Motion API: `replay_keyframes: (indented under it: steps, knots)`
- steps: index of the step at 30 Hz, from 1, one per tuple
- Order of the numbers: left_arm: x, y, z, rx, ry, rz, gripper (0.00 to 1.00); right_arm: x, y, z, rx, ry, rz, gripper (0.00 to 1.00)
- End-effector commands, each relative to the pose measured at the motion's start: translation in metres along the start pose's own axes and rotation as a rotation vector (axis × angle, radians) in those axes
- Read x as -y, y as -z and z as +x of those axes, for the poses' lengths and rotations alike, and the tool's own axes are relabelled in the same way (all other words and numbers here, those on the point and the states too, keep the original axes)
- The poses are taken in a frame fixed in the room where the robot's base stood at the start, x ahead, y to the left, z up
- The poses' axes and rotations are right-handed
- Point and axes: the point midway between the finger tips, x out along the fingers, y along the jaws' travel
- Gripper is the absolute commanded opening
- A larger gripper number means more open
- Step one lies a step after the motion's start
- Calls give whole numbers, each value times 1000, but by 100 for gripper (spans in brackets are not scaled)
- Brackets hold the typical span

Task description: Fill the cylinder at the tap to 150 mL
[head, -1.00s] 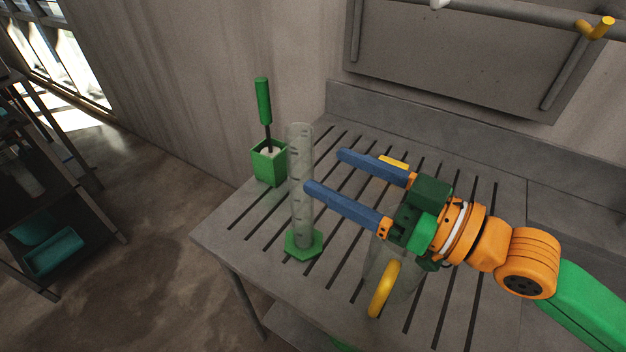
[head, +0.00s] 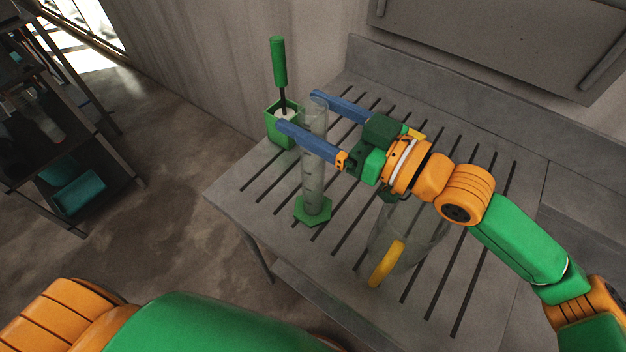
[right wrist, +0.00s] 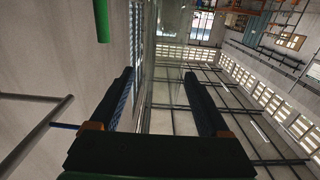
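The clear measuring cylinder (head: 313,180) stands upright on its green hexagonal base (head: 312,212) on the slatted draining board (head: 232,197). My right gripper (head: 299,110) is around its upper part, with one blue finger on the near side and one on the far side. The fingers are apart, and I cannot tell whether either touches the glass. In the right wrist view the two fingers (right wrist: 160,75) also stand wide apart. No water level can be made out in the cylinder. The tap is not in the head view. My left gripper is out of view.
A green pot (head: 283,128) with a green-handled brush (head: 279,62) stands just behind the cylinder. A clear jug (head: 418,232) with a yellow handle (head: 386,264) stands under my right forearm. A dark shelf (head: 50,150) is at the left.

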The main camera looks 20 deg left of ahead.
Motion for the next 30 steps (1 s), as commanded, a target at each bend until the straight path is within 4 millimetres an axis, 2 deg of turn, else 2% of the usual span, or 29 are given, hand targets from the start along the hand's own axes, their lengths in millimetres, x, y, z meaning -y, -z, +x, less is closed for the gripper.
replay_keyframes:
  steps: [1, 6, 8, 9, 20, 23, 30]
  knots:
    - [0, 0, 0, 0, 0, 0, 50, 0, 0, 0, 0, 0, 0, 67]
    - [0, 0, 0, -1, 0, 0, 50, 0, 0, 0, 0, 0, 0, 21]
    - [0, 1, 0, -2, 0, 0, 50, 0, 0, 0, 0, 0, 0, 5]
    - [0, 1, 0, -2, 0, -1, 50, 0, 0, 0, 0, 0, 0, 0]
    - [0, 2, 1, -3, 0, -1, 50, 0, 3, 0, -2, 0, -1, 0]
    - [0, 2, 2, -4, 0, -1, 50, 0, 20, 0, -6, 1, -5, 0]
    - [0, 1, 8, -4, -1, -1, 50, 0, 81, 0, -4, 0, -5, 0]
